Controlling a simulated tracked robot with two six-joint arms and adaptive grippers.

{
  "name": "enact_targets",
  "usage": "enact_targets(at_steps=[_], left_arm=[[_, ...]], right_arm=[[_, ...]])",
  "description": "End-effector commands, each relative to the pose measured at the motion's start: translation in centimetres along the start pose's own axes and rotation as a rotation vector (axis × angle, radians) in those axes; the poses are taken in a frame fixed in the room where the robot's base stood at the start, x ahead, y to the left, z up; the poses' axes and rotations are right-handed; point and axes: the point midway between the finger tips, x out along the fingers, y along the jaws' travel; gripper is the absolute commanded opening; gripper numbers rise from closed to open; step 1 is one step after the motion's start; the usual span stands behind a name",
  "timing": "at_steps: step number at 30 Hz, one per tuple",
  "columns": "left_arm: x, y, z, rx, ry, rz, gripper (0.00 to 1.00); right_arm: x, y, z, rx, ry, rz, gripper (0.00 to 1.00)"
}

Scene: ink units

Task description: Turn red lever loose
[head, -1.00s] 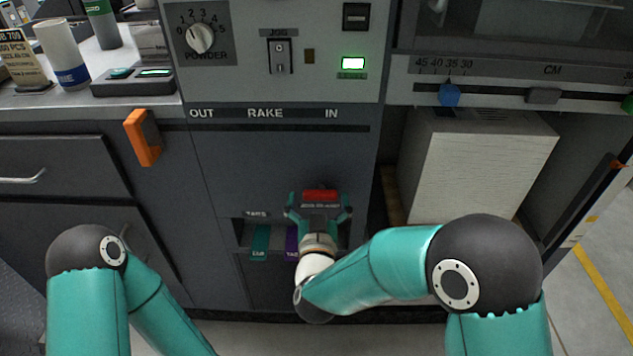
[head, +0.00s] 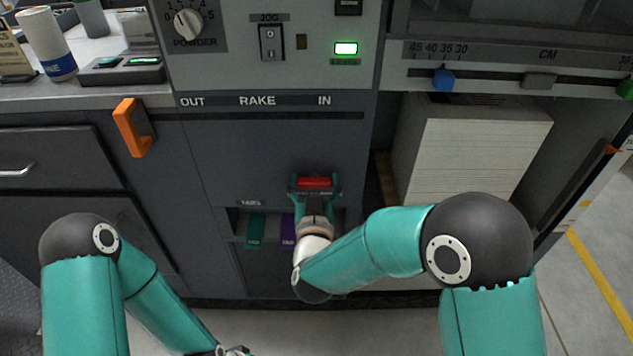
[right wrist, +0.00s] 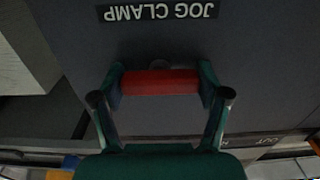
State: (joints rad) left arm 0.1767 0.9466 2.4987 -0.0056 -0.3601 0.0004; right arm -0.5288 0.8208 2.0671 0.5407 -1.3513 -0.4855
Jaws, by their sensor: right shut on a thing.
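The red lever (head: 315,183) is a short bar on the dark front panel, below the rake slot. In the right wrist view the red bar (right wrist: 160,82) lies level between the fingers, next to a label reading JOG CLAMP, upside down there. My right gripper (head: 315,187) is shut on the red lever, one teal finger at each end of the bar. The lever's mount is mostly hidden behind the bar. My left arm comes in at the lower left; only a bit of its wrist shows at the bottom edge, and its gripper is out of frame.
Below the lever is a recess with a green tag (head: 256,230) and a purple tag (head: 288,230). An orange handle (head: 132,127) sticks out at the left. A paper stack (head: 480,150) stands in the bay at the right. A green display (head: 346,48) is lit above.

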Motion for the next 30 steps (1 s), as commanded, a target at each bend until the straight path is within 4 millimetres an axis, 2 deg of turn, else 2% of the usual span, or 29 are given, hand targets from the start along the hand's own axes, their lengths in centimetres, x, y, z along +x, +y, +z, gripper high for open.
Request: enact_targets(at_steps=[11,30], left_arm=[[0.02,0.0,0.01,0.0,0.0,0.0,0.0],[-0.69,0.25,0.01,0.0,0.0,0.0,0.0]], right_arm=[[0.01,0.02,0.02,-0.135,-0.001,0.007,0.4],[0.0,-0.23,-0.01,-0.713,-0.002,0.002,0.4]])
